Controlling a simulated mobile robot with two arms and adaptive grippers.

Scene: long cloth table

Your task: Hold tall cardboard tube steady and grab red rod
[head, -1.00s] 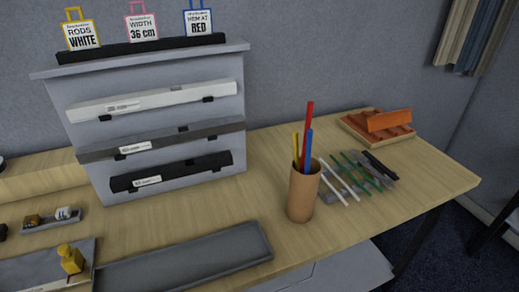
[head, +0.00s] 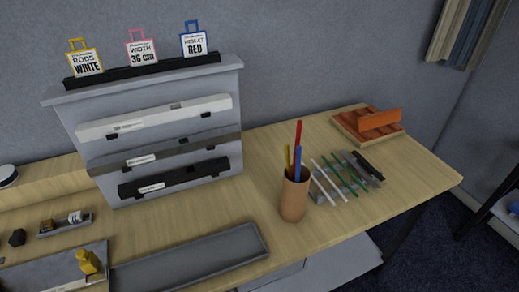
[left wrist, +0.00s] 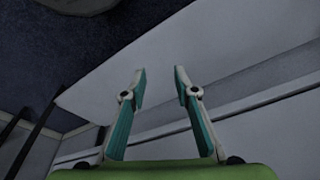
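The tall cardboard tube (head: 294,199) stands upright on the table, right of the middle in the head view. The red rod (head: 298,136) sticks up out of it, higher than the blue rod (head: 297,163) and the yellow rod (head: 287,158) beside it. The rods' lower ends are hidden inside the tube. My left gripper (left wrist: 160,72) shows only in the left wrist view. Its two fingers are apart with nothing between them, in front of a pale flat surface and dark floor. My right gripper is in no view.
Several thin rods (head: 343,178) lie on a rack right of the tube. An orange-brown wooden tray (head: 345,128) is at the back right. A grey empty tray (head: 190,262) lies front left. A grey stand (head: 102,106) holds long boxes and labels. Bare table lies between stand and tube.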

